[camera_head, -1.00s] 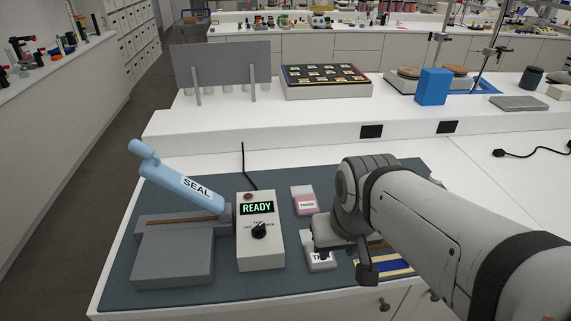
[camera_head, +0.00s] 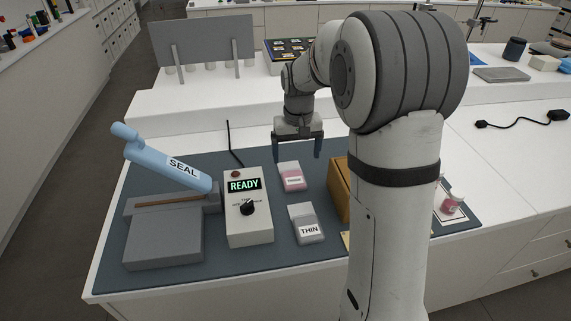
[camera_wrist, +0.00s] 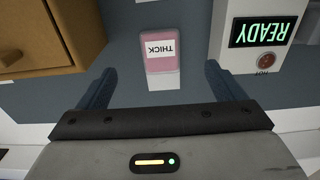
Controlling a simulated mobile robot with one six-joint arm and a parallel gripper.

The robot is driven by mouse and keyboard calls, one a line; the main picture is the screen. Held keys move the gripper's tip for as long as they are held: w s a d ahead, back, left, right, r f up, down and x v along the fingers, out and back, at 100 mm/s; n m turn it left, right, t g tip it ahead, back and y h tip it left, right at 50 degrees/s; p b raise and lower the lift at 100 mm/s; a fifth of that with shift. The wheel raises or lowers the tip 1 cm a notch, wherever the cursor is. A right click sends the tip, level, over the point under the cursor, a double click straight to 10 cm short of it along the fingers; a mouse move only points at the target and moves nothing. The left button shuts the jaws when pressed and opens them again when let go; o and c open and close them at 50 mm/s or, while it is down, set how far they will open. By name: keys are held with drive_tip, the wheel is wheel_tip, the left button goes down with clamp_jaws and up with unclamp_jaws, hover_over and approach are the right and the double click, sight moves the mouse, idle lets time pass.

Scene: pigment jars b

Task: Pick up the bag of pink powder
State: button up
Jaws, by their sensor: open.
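The bag of pink powder (camera_head: 291,178) lies on the dark mat, with a white top and a label on its pink part. In the wrist view the pink bag (camera_wrist: 161,50) reads THICK and appears between the fingertips. My gripper (camera_head: 297,157) points down, open and empty, just behind the bag in the head view. Its two fingers (camera_wrist: 160,72) show spread apart in the wrist view. I see no contact with the bag.
The READY control box (camera_head: 248,208) stands left of the bag, beside the sealer with its blue SEAL handle (camera_head: 165,160). A grey THIN bag (camera_head: 306,222) lies in front. A wooden drawer box (camera_head: 340,190) stands to the right, partly hidden by my arm.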

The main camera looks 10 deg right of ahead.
sight(293, 176)
drive_tip(key=w+f, duration=0.3)
drive_tip(key=w, duration=0.1)
drive_tip(key=shift+f, duration=0.45)
drive_tip(key=f+p, duration=0.2)
drive_tip(key=f, duration=0.5)
drive_tip(key=shift+s+f, duration=0.15)
drive_tip(key=shift+s, duration=0.05)
drive_tip(key=c, duration=1.1)
